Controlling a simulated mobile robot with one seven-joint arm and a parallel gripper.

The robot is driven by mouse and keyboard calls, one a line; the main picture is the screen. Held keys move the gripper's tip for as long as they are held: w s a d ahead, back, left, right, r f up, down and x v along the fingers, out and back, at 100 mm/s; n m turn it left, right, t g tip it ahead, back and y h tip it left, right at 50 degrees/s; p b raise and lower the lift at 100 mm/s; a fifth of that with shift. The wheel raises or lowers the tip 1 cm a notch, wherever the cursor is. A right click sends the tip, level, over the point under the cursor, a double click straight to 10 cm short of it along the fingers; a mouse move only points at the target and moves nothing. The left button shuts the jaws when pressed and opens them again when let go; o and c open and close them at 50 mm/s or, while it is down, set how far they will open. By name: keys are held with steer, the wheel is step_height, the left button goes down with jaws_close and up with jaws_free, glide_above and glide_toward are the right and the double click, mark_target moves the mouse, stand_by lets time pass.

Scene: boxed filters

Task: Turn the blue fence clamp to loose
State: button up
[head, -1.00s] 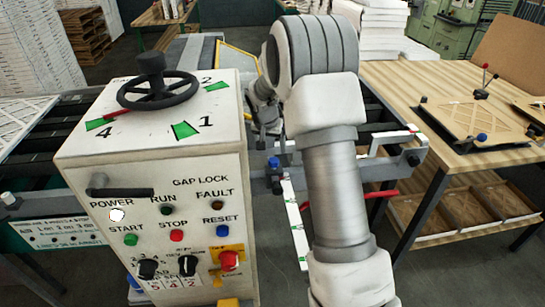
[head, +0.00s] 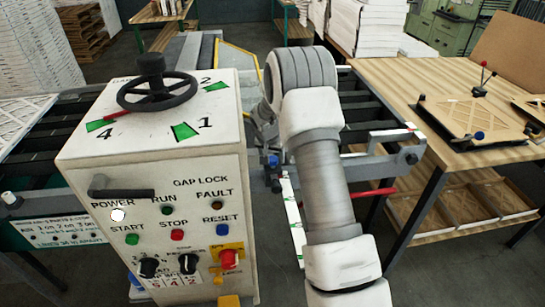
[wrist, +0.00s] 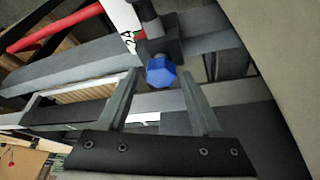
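The fence clamp has a blue faceted knob (wrist: 161,71) on a dark block in the wrist view. In the head view it is a small blue spot (head: 273,161) beside the control box, just left of my arm. My gripper (wrist: 160,76) is open and empty. Its two fingers point at the clamp, with the knob showing between the fingertips. I cannot tell whether the knob lies within the fingers or just beyond them, and no contact is visible. In the head view my arm hides much of the gripper.
A control box (head: 150,150) with a black handwheel (head: 158,90) stands close on the left. A metal rail with a red bar (head: 372,191) runs behind my arm. A wooden table (head: 440,90) with a filter jig (head: 475,118) stands to the right. Open floor shows between box and table.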

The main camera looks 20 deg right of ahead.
jaws_close()
steer(key=shift+n, duration=0.3)
steer(key=n, duration=0.1)
steer(key=n+y, duration=0.1)
steer(key=shift+s+d+n+t+b, duration=0.1)
steer(key=shift+d+n+t+b, duration=0.1)
steer(key=shift+n+t+b, duration=0.15)
steer(key=n+y, duration=0.2)
steer(key=n, duration=0.3)
steer(key=shift+d+n, duration=0.1)
steer(key=shift+n, duration=0.25)
steer(key=n+y, duration=0.2)
steer(key=n, duration=0.2)
steer(key=shift+d, duration=0.1)
steer(key=shift+n+g+y+b, duration=0.35)
steer(key=shift+n+g+b, duration=0.15)
steer(key=shift+n, duration=0.75)
steer(key=shift+n+g+y+b, duration=0.35)
steer(key=shift+n+g, duration=0.1)
steer(key=shift+n, duration=0.8)
